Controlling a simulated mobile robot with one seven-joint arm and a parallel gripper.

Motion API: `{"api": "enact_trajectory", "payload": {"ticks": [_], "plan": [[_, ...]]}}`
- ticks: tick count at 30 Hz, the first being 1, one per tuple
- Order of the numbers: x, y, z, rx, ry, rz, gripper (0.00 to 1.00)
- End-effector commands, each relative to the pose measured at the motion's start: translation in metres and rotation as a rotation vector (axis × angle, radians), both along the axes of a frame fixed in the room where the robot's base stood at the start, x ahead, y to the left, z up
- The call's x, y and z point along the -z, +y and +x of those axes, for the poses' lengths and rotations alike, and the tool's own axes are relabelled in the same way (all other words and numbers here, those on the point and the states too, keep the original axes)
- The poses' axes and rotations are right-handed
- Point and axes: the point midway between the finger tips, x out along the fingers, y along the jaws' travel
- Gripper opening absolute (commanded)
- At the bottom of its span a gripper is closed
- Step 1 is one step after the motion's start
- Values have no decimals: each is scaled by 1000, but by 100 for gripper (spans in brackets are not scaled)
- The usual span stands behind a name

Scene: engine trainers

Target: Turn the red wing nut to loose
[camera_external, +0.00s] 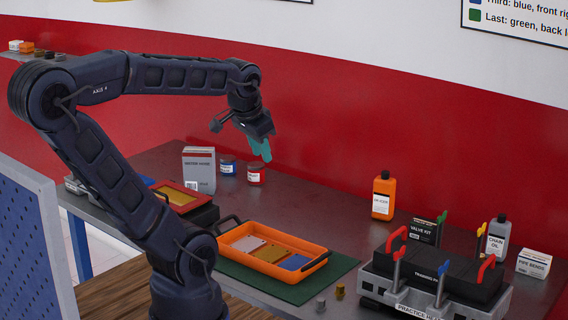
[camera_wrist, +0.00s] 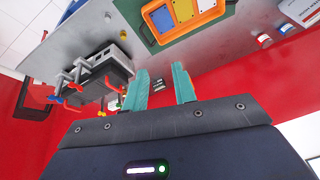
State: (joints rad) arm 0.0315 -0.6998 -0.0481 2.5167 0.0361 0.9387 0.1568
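The practice trainer (camera_external: 432,278) is a dark block on a grey base at the table's right end. The small red wing nut (camera_external: 398,253) sits on an upright silver stud at its left end, beside a red U-shaped handle (camera_external: 396,238). A blue wing nut (camera_external: 442,268), a green one (camera_external: 442,216) and a yellow one (camera_external: 482,229) top other studs. My gripper (camera_external: 261,150) is raised above the table's back, well left of the trainer, with teal fingers apart.
An orange tray (camera_external: 228,236) with coloured plates lies on a green mat (camera_external: 340,262) left of the trainer. An orange bottle (camera_external: 382,195), a valve kit box (camera_external: 424,232) and a chain oil bottle (camera_external: 498,238) stand behind. Small metal pieces (camera_external: 321,304) lie near the front edge.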

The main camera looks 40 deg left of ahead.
Motion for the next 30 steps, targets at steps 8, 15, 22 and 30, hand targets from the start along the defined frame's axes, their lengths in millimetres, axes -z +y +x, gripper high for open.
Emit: {"api": "enact_trajectory", "payload": {"ticks": [8,15,22,30], "plan": [[13,-78,51,740,70,369,27],[36,-165,76,1430,113,654,27],[64,-259,76,2094,109,894,27],[87,-331,58,2599,58,1069,27]]}}
